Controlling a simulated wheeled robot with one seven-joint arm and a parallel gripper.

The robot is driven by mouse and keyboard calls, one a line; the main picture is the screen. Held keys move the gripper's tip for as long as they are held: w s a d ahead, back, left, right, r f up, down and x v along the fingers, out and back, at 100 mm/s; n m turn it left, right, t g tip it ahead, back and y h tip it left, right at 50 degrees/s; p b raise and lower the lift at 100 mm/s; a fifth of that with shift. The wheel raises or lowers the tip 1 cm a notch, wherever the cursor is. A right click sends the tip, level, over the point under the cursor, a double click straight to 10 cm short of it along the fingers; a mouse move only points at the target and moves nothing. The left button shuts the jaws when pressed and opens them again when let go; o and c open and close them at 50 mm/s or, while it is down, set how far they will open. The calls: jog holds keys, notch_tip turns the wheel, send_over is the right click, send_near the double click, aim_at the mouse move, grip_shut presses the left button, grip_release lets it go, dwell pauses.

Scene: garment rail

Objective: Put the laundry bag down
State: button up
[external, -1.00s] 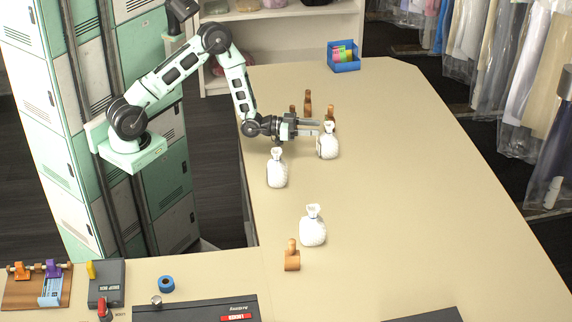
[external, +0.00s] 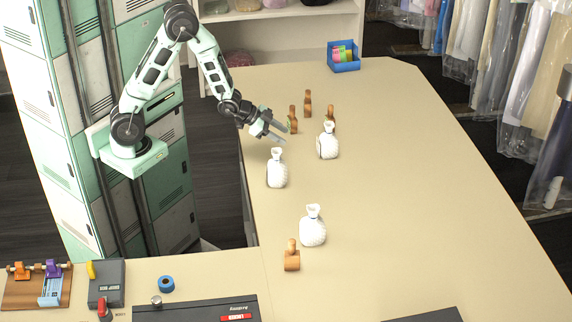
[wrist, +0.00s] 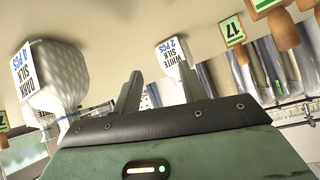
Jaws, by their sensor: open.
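Three white laundry bags with tied necks stand upright on the long beige table (external: 400,200): a far bag (external: 328,142), a middle bag (external: 277,170) and a near bag (external: 313,228). My gripper (external: 281,134) is open and empty, left of the far bag and just above the middle bag's neck, apart from the far bag. In the wrist view, where the scene is upside down, my open fingers (wrist: 161,70) point towards a bag labelled "WHITE SILK 2 PCS" (wrist: 173,50). A bag labelled "DARK SILK 4 PCS" (wrist: 52,80) is close on the left.
Another peg (external: 292,257) is by the near bag. A blue box (external: 344,65) sits at the far end. The table's right side is clear.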

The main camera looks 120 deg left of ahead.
jog(key=s+d+r+n+g+h, duration=0.1)
jog(key=s+d+r+g+h, duration=0.1)
jog(key=s+d, duration=0.7)
jog(key=s+d+r+n+g+h, duration=0.2)
jog(key=s+d+g, duration=0.4)
jog(key=s+d, duration=0.3)
jog(key=shift+d+r+g+h, duration=0.15)
jog(key=shift+r+g+h, duration=0.15)
jog(key=shift+r+h, duration=0.55)
jog(key=shift+r, duration=0.1)
jog(key=o, duration=1)
jog(key=shift+c, duration=0.2)
